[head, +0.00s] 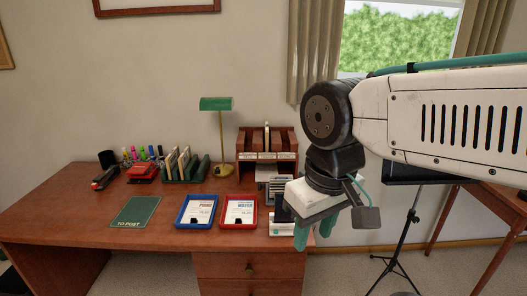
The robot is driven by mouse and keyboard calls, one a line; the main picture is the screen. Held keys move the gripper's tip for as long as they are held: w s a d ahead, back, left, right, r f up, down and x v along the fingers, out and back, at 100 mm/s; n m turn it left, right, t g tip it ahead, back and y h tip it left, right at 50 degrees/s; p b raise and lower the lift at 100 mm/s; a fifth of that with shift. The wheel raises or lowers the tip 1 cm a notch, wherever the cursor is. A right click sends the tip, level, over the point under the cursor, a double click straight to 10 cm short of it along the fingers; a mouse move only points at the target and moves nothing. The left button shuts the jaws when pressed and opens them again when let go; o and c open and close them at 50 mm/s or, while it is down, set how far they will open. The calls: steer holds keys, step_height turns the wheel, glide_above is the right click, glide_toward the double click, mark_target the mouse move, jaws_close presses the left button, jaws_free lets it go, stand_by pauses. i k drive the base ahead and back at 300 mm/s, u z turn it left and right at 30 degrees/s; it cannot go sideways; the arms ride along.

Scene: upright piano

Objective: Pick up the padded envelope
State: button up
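My gripper (314,234) hangs at the right end of the desk, in front of a small white and dark device. Its two teal fingers point down and stand apart, with nothing seen between them. I cannot pick out a padded envelope for certain. Several cream and tan envelopes (184,157) stand upright in a dark green rack (203,170) at the back of the desk, well left of my gripper. My gripper and arm hide part of the desk's right end.
The brown desk (70,205) holds a green "TO POST" mat (135,211), a blue tray (181,221), a red tray (222,221), a green lamp (216,104), a wooden organiser (246,145), a red stapler-like object (143,174) and a black cup (107,159). The desk's left front is clear.

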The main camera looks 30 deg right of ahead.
mark_target(186, 158)
steer(key=u, duration=1)
steer(key=k, duration=1.3)
steer(key=u, duration=0.85)
steer(key=i, duration=2.8)
steer(key=z, duration=0.95)
steer(key=i, duration=1)
steer(key=z, duration=1.6)
steer(key=i, duration=0.75)
steer(key=z, duration=0.7)
